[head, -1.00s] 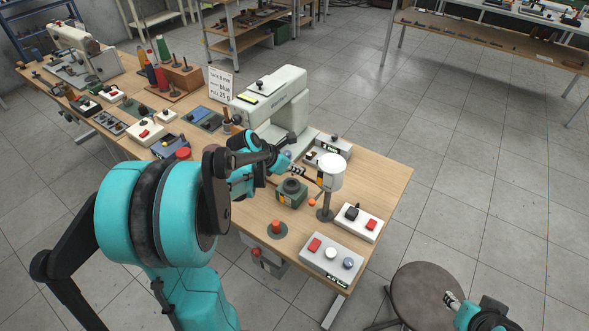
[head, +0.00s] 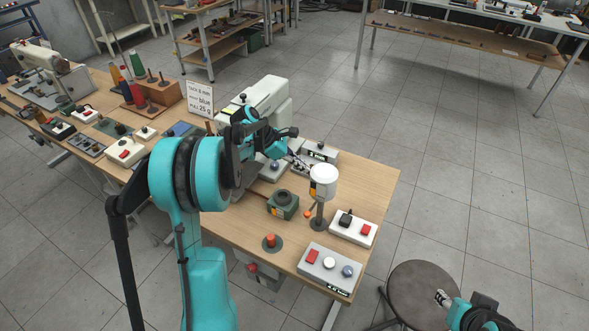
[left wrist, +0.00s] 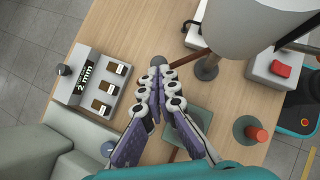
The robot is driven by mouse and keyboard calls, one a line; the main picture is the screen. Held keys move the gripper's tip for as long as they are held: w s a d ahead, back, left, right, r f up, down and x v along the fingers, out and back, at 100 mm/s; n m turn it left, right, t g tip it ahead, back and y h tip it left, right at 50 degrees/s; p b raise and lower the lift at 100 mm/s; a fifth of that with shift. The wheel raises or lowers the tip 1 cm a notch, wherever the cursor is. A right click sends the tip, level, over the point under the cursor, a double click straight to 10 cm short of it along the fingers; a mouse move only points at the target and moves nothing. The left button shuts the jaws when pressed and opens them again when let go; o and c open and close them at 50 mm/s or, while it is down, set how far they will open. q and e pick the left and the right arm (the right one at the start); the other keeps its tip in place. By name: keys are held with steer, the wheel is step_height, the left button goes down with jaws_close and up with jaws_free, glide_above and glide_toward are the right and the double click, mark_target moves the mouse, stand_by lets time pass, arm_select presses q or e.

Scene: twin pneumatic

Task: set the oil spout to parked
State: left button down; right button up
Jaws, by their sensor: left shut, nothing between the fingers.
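The oiler is a white cup (head: 323,181) on a dark post beside the green box. A thin spout arm with an orange end (head: 308,213) shows low beside the post. In the left wrist view the cup (left wrist: 252,25) is at upper right, and a brown rod runs from near the post toward my fingertips. My left gripper (head: 300,160) is shut and empty, just behind and left of the cup. In the left wrist view its fingertips (left wrist: 157,73) meet beside a small grey ball; contact is unclear. My right gripper (head: 443,298) is over the stool; its jaws are too small to judge.
The green box (head: 283,204), an orange-red button (head: 269,241), a white switch box (head: 353,228) and a grey button panel (head: 329,267) crowd the table. A sewing machine (head: 266,98) stands behind. A stool (head: 420,288) is at lower right; the floor beyond is open.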

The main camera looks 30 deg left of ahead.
arm_select(q)
steer(key=w+d+m+g+p, duration=0.1)
steer(key=w+d+m, duration=0.1)
steer(key=w+d, duration=0.3)
steer(key=shift+d+m+g+h+p, duration=0.3)
steer(key=shift+d+g+h, duration=0.1)
steer(key=shift+d, duration=0.35)
stand_by(0.4)
